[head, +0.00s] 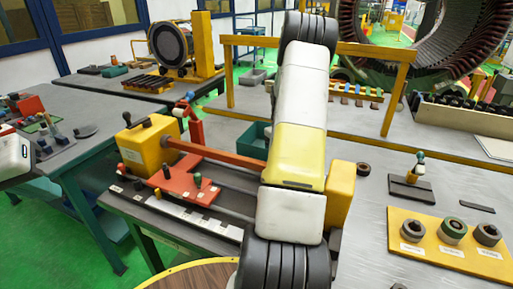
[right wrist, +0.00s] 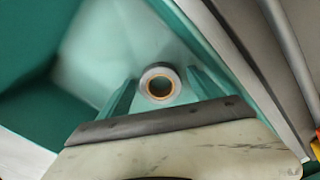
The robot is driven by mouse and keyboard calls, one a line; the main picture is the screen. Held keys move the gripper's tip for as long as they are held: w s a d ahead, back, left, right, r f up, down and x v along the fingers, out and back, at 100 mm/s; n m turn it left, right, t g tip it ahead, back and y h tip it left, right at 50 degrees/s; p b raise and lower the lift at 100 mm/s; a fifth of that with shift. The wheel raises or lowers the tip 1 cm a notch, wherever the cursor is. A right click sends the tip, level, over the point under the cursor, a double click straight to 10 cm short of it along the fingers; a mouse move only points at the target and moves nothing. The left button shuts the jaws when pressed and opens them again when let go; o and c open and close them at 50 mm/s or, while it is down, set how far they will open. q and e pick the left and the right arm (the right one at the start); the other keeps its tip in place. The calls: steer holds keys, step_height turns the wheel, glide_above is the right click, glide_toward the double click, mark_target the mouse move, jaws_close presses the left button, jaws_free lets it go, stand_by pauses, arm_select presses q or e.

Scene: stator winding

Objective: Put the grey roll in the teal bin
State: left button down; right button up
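The grey roll (right wrist: 147,75), a ring with a yellow-orange core, shows in the right wrist view against the inside of the teal bin (right wrist: 80,50). My right gripper (right wrist: 160,86) is open, with its fingers on either side of the roll and a small gap at each side. I cannot tell whether the roll rests on the bin's floor. In the head view the teal bin (head: 252,139) is partly hidden behind my right arm, and the right gripper is hidden. A white part of my left gripper (head: 12,156) shows at the left edge; its fingers are not clear.
A yellow board (head: 400,247) with several labelled rolls lies at the front right. A red-and-yellow fixture (head: 205,152) stands left of my right arm. A large stator ring (head: 350,30) is at the back right. Green floor shows between the benches.

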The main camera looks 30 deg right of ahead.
steer(key=shift+r, duration=0.15)
step_height(320, 180, up, 12)
steer(key=s+a+r+t, duration=0.2)
steer(key=a+r, duration=0.7)
steer(key=a, duration=0.1)
steer(key=s+a+r+t, duration=0.1)
steer(key=s+a+r, duration=0.5)
steer(key=a, duration=0.4)
steer(key=s+a+t+y, duration=0.2)
steer(key=s+a+t, duration=0.1)
steer(key=s+a, duration=1)
steer(key=shift+s+r, duration=0.15)
steer(key=shift+s, duration=0.9)
steer(key=shift+c, duration=0.4)
